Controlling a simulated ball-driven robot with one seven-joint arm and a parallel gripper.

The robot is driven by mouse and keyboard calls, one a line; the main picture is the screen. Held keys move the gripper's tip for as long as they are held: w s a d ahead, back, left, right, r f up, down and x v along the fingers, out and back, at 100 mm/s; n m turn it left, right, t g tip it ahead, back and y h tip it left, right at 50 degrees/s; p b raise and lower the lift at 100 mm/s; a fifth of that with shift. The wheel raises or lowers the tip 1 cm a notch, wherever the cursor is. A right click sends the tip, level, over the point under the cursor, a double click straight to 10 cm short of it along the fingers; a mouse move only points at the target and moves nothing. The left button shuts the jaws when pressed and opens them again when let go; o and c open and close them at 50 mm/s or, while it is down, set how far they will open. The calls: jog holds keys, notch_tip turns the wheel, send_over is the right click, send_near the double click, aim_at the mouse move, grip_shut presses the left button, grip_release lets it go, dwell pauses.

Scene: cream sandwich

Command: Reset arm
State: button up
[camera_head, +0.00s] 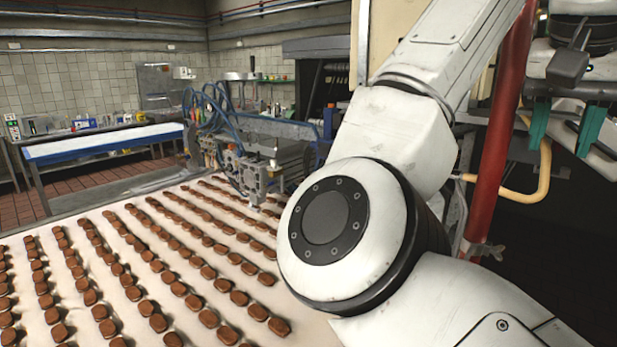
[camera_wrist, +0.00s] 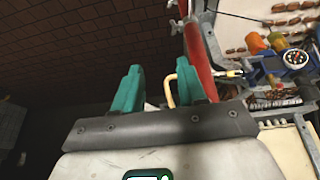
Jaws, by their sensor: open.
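My white arm rises from the lower right of the head view and bends up through its middle. My gripper (camera_head: 565,130) is at the right edge of that view, with its two teal fingers pointing down. In the wrist view my gripper (camera_wrist: 160,84) shows both teal fingers spread apart with nothing between them. It is open and empty. A dark brick-patterned floor (camera_wrist: 70,45) lies beyond the fingers.
A red pipe (camera_head: 497,130) stands close to my gripper, with a yellow hose (camera_head: 545,175) behind it. A pale conveyor (camera_head: 190,320) carries rows of brown sandwiches. A machine with blue hoses (camera_head: 255,165) spans its far end. A table (camera_head: 100,143) stands at the left.

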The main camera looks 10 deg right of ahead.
jog(key=w+d+f+n+h+b, duration=0.1)
jog(key=w+d+f+n+h, duration=0.15)
jog(key=f, duration=1.75)
jog(key=s+f+n, duration=0.2)
jog(key=f, duration=0.7)
jog(key=s+f+n, duration=0.1)
jog(key=s+f, duration=0.1)
jog(key=f, duration=0.8)
jog(key=s+a+f+n+y, duration=0.1)
jog(key=s+a+f+y, duration=0.1)
jog(key=s+a+f, duration=0.2)
jog(key=s+a+f+n+g+y+b, duration=0.1)
jog(key=s+a+f, duration=0.4)
jog(key=s+f, duration=0.6)
jog(key=s+a+f+n+y+b, duration=0.1)
jog(key=s+a+f+n+y, duration=0.1)
jog(key=s+f, duration=0.6)
jog(key=a+y, duration=0.1)
jog(key=a, duration=0.1)
jog(key=shift+a+g, duration=0.3)
jog(key=shift+g, duration=0.1)
jog(key=shift+w, duration=0.1)
jog(key=shift+c, duration=0.2)
